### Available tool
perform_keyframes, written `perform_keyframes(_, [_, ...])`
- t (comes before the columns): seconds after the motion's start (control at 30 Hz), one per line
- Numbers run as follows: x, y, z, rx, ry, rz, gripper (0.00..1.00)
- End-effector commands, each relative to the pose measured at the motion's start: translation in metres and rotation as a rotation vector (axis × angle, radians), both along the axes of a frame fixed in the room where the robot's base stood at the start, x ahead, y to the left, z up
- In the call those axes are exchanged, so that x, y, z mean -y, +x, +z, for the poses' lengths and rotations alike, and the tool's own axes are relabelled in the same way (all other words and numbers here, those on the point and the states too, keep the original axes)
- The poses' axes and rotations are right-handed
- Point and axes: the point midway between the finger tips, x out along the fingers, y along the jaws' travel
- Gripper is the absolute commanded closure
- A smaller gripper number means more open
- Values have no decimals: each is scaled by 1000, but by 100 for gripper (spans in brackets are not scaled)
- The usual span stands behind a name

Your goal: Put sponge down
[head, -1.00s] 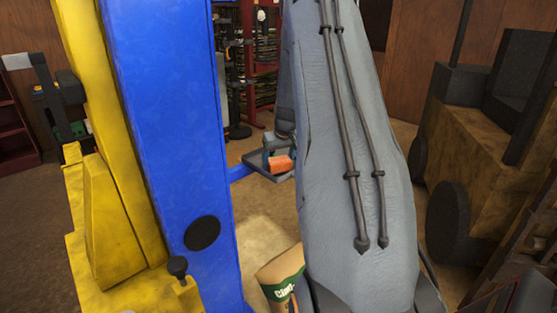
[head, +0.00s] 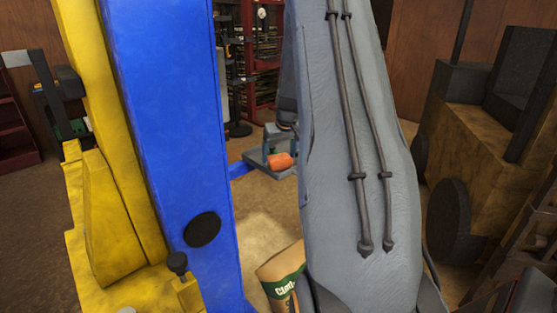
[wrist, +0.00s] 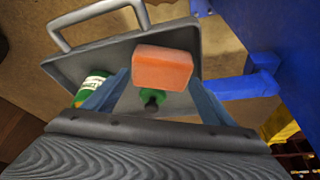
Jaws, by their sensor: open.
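The orange sponge (head: 280,161) shows in the head view at the grey tray (head: 256,162), beside the blue post. In the wrist view the sponge (wrist: 163,68) lies in front of the tips of my gripper (wrist: 159,77), over the tray (wrist: 185,38). The two fingers stand apart on either side, and the jaws are open. Whether the sponge rests fully on the tray floor or touches a finger I cannot tell. My arm hides part of the tray in the head view.
A green bottle (wrist: 92,88) and a green item with a black knob (wrist: 152,99) are by the tray. A blue post (head: 165,130), yellow frame (head: 105,215) and paper bag (head: 282,275) stand near my arm. A brown machine (head: 480,140) stands at right.

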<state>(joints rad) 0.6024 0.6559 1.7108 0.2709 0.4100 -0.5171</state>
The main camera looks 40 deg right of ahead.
Motion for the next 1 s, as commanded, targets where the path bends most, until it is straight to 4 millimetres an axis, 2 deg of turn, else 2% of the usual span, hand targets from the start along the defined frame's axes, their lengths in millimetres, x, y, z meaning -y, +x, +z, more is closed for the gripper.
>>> perform_keyframes(0.3, [-6,-19,51,4,-2,0,22])
perform_keyframes(0.5, [-9,-30,75,1,-1,0,22])
perform_keyframes(0.7, [-11,-34,86,-1,1,-1,22])
perform_keyframes(1.0, [-11,-35,87,-1,0,0,22])
